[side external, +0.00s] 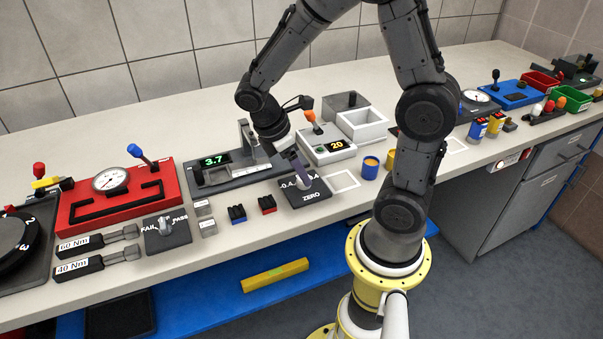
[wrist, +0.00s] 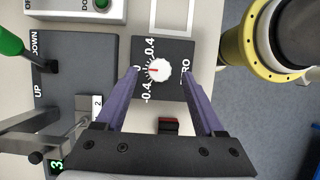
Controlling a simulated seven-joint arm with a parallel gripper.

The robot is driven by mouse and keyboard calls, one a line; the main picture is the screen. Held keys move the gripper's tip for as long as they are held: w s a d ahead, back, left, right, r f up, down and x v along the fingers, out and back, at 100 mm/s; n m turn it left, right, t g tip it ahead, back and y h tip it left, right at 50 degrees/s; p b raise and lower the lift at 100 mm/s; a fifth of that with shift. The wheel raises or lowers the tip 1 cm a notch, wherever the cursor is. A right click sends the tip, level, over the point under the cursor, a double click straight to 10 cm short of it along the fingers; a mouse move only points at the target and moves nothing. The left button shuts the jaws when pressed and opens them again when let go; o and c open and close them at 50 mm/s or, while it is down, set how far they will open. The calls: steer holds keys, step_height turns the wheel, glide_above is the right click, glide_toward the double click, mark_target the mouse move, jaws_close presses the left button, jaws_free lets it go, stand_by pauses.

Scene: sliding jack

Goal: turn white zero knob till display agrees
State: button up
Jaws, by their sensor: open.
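The white zero knob (wrist: 158,70) sits on a dark panel (wrist: 178,48) marked ZERO, with a scale from -0.4 to 0.4. A red mark on the knob points left in the wrist view, roughly toward the middle of the scale. My gripper (wrist: 160,74) is open, its purple fingers on either side of the knob; I cannot tell whether they touch it. In the side view my gripper (side external: 300,168) is low over the panel (side external: 306,197) and partly covers the knob. The display (side external: 215,160) on the grey gauge (side external: 235,172) reads 3.7 in green.
Small black-topped blue (side external: 237,214) and red (side external: 267,204) blocks lie left of the panel. A white square outline (side external: 345,181) and blue cup (side external: 370,168) are to its right.

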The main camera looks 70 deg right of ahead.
steer(key=shift+x, duration=1.25)
jaws_close()
